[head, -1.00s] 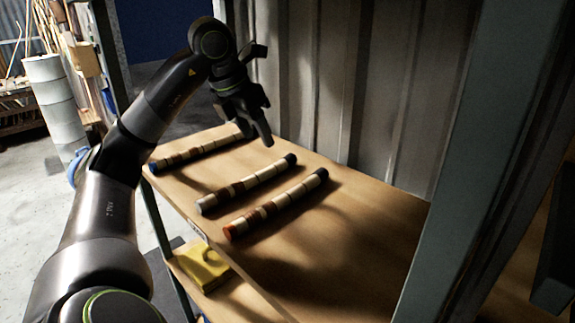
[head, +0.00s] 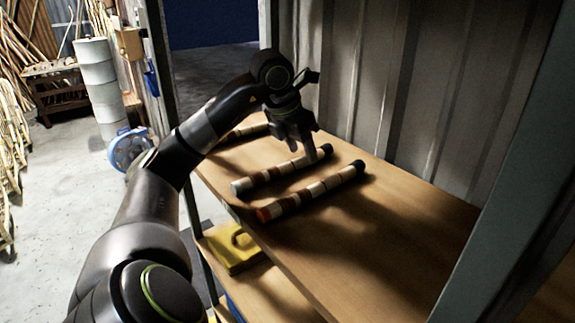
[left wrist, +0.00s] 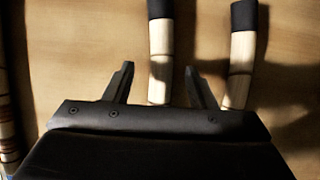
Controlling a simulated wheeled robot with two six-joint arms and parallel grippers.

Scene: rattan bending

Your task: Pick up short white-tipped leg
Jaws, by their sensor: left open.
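The short white-tipped leg (head: 262,178) lies on the wooden shelf as the middle of three striped legs. Its pale grey-white end faces the front left and its far end is dark. My left gripper (head: 303,152) is open over the far part of this leg. In the left wrist view, a leg (left wrist: 160,50) with a dark end lies in the gap between my open fingers (left wrist: 160,80); its other end is hidden by the gripper body. I cannot tell whether the fingers touch it. My right gripper is not in view.
An orange-tipped leg (head: 312,192) lies close beside on the right, also in the left wrist view (left wrist: 240,60). A third leg (head: 243,133) lies behind, partly hidden by my arm. A corrugated wall (head: 385,80) backs the shelf (head: 390,240). A yellow object (head: 232,250) is below.

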